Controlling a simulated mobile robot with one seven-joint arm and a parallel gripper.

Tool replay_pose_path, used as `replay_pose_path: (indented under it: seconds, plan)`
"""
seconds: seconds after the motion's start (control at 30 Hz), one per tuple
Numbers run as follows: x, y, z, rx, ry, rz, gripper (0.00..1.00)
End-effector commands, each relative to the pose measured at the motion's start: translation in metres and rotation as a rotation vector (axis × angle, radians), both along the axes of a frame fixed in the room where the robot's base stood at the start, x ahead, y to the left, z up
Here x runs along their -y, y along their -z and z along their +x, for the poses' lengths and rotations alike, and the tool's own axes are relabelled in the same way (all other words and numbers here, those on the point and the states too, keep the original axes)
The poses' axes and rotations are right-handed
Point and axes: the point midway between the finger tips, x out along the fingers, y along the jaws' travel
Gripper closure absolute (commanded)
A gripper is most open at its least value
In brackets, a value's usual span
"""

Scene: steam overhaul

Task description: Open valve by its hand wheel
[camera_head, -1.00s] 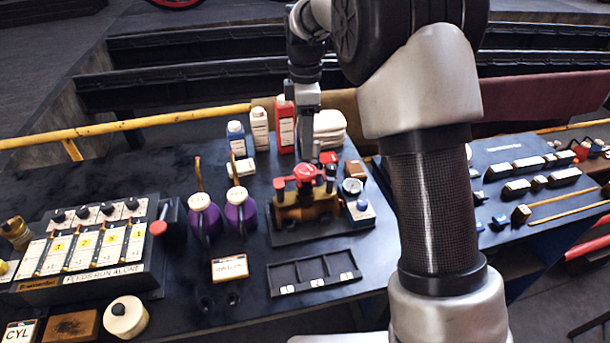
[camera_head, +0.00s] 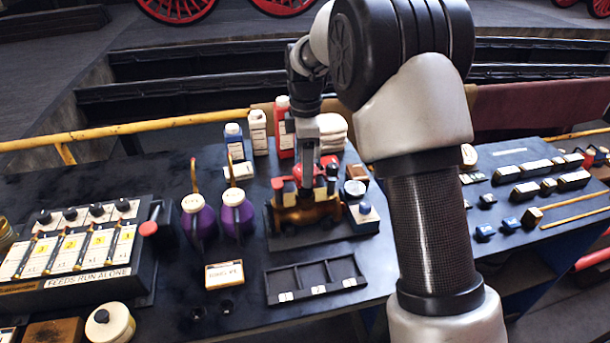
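The valve (camera_head: 308,216) is a brass-coloured body on a dark base plate near the middle of the bench. Its red hand wheel (camera_head: 327,171) sits on top, partly hidden by my gripper. My gripper (camera_head: 305,186) points down from above, with its tip at the left side of the wheel. The fingers are small and partly hidden, so I cannot tell whether they are open or shut, or whether they touch the wheel.
A gauge (camera_head: 354,188) and a blue-white block (camera_head: 364,215) stand right of the valve. Two purple oil cans (camera_head: 198,220) stand left. Bottles (camera_head: 258,132) stand behind. An empty divided tray (camera_head: 315,278) lies in front. My arm hides bench at right.

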Motion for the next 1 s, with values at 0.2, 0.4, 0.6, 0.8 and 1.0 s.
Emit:
replay_pose_path:
  seconds: [0.2,0.4,0.6,0.8,1.0]
  plan:
    - [-0.0002,-0.0004,0.0,0.0,0.0,0.0,0.64]
    - [0.0002,-0.0023,0.0003,0.001,-0.043,0.001,0.8]
    - [0.0005,-0.0043,0.0006,0.002,-0.373,0.003,0.8]
    - [-0.0006,-0.0017,0.0006,0.003,-0.495,0.001,0.8]
    - [-0.0006,-0.0021,0.0006,0.003,-0.501,0.001,0.8]
